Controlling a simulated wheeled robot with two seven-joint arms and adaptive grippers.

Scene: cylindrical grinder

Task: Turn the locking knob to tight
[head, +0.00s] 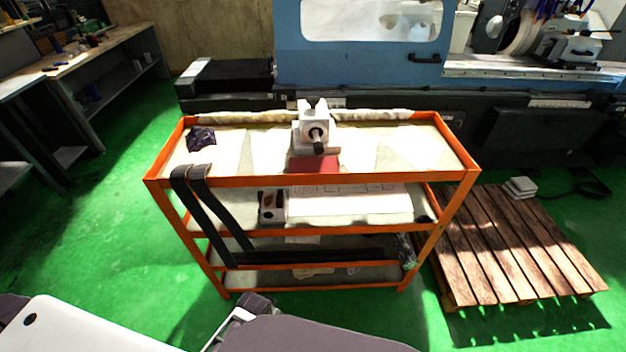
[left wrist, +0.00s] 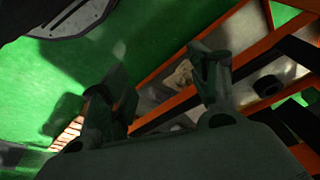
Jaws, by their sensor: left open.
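A white clamp-like device (head: 312,122) with a two-pronged top stands upright on the top shelf of an orange cart (head: 160,178). A dark round knob (head: 318,147) sticks out of its front. I cannot tell from its look how tight it is. My left gripper (left wrist: 160,88) shows in the left wrist view, its two dark fingers spread apart with nothing between them. It is in front of and below the cart's top, apart from the knob. The knob cannot be made out in the left wrist view. My right gripper is not in view.
A red block (head: 314,165) lies in front of the device. Dark straps (head: 215,215) hang over the cart's front left. A wooden pallet (head: 500,240) lies to the right. A blue grinding machine (head: 290,60) stands behind. Green floor is clear at left.

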